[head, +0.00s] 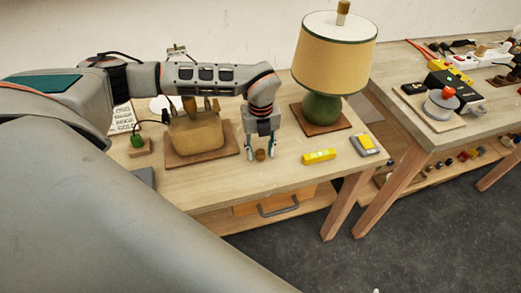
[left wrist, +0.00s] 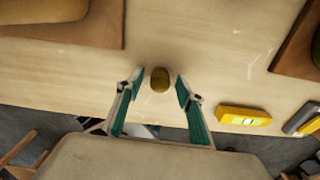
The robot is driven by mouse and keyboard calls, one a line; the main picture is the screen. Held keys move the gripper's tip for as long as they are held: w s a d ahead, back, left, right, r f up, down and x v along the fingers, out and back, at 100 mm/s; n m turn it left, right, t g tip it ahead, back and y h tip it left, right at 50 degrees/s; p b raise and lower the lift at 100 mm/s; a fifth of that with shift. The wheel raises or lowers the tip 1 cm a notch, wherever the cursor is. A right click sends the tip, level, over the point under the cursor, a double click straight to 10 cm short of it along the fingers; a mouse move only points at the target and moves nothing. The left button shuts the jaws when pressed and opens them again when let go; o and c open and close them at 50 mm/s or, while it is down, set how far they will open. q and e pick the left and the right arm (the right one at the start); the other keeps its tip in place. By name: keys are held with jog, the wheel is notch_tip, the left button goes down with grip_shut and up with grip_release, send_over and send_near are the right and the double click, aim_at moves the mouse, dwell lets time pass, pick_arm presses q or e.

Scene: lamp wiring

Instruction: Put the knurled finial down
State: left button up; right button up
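A small brown-gold knob, which looks like the knurled finial (head: 260,155), stands on the wooden table near its front edge. My left gripper (head: 261,153) points down over it, with one finger on each side. In the left wrist view the knob (left wrist: 160,79) sits between the fingertips (left wrist: 158,84), with a gap on both sides. The left gripper is open and holds nothing. A lamp with a yellow shade (head: 335,55) and green base stands to the right, with a brass piece (head: 343,8) on top. My right gripper is not in view.
A yellow level (head: 319,156) and a yellow-grey block (head: 365,145) lie right of the gripper. A tan lamp base (head: 197,138) on a brown board stands to the left. A second table (head: 440,140) with switches is at the right. Bare tabletop surrounds the knob.

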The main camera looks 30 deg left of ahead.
aim_at(260, 151)
pick_arm(q)
jog(key=shift+r, duration=0.2)
notch_tip(260, 151, up, 12)
jog(key=shift+b, duration=0.45)
jog(key=shift+f, duration=0.1)
dwell(0.3)
